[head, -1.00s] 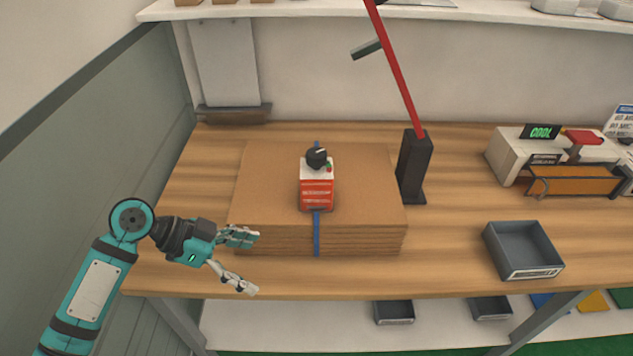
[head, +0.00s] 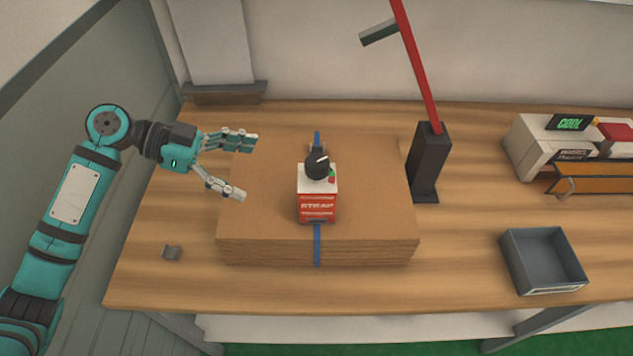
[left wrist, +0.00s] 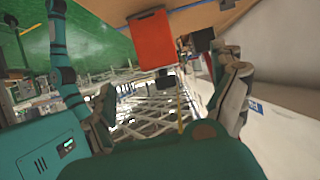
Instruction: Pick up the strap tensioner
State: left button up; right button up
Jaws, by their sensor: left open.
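The strap tensioner (head: 317,205) is a red and white block with a black knob on top. It stands on a stack of cardboard sheets (head: 258,205), on the blue strap (head: 317,250) that runs around the stack. My left gripper (head: 243,168) is open and empty over the left part of the stack. Its fingers point right towards the tensioner and are apart from it. In the left wrist view the tensioner's red side (left wrist: 152,42) shows beyond the open fingers (left wrist: 172,105). My right gripper does not show.
A black post (head: 428,160) with a red lever stands just right of the stack. A grey tray (head: 542,260) lies at the right front, and a label machine (head: 545,150) behind it. The left wall is close to my arm.

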aim_at(314, 190)
pick_arm(q)
jog(key=p+x, duration=0.1)
jog(key=x, duration=0.3)
jog(key=p+x, duration=0.2)
jog(key=x, duration=0.3)
jog(key=shift+s+d, duration=0.2)
jog(key=shift+d, duration=0.15)
jog(key=shift+d+f+p, duration=0.1)
jog(key=shift+d+p, duration=0.2)
jog(key=shift+p, duration=0.05)
jog(key=p+x, duration=0.1)
jog(key=x, duration=0.1)
jog(key=p+x, duration=0.1)
jog(key=shift+s+d+f, duration=0.15)
jog(key=shift+s+d, duration=0.05)
jog(key=shift+d, duration=0.1)
jog(key=shift+d+f, duration=0.25)
jog(key=shift+d, duration=0.05)
jog(key=shift+f, duration=0.1)
jog(key=c, duration=1.6)
jog(key=shift+c, duration=0.4)
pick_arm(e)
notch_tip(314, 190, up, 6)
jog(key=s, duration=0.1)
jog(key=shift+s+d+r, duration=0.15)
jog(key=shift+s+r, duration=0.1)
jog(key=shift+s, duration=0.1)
pick_arm(q)
jog(key=shift+w, duration=0.1)
